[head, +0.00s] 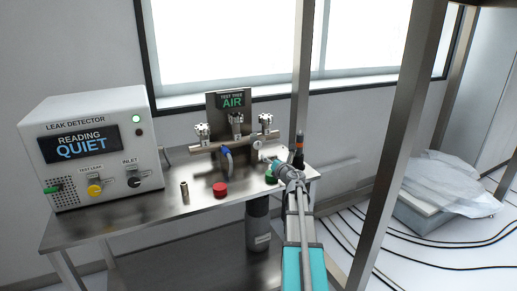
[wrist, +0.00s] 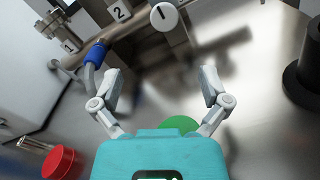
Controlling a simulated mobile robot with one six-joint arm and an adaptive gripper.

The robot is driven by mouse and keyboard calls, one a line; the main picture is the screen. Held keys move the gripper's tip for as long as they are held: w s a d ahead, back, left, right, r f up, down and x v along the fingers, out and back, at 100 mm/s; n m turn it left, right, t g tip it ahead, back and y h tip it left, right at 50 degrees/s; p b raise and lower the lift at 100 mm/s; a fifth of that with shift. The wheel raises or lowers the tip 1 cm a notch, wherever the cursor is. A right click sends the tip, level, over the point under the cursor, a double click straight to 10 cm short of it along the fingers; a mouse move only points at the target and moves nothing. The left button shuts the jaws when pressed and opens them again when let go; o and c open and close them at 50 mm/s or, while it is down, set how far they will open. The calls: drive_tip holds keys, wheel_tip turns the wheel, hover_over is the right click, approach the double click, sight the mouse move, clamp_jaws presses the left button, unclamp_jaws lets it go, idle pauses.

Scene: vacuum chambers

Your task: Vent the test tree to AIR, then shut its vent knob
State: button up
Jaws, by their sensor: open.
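The test tree (head: 235,143) is a metal manifold on the steel bench, with several flanged ports on it. Its sign (head: 232,101) reads TEST TREE AIR, with AIR in green. In the wrist view the pipe (wrist: 130,32) carries number tags 1 and 2. A white round knob (wrist: 164,17) with a dark bar mark faces me at the top; I take it for the vent knob, and in the head view a pale knob (head: 257,145) sits at the tree's right end. My gripper (wrist: 160,85) is open and empty, short of the knob and apart from it.
The leak detector (head: 98,148) at left reads QUIET. A green disc (wrist: 180,124) lies below my gripper.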

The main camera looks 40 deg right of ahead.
sight(258, 145)
drive_tip(key=shift+d, duration=0.3)
drive_tip(key=shift+w+d, duration=0.15)
drive_tip(key=shift+w, duration=0.2)
drive_tip(key=x, duration=1.2)
drive_tip(key=shift+w+d, duration=0.1)
drive_tip(key=shift+w, duration=0.25)
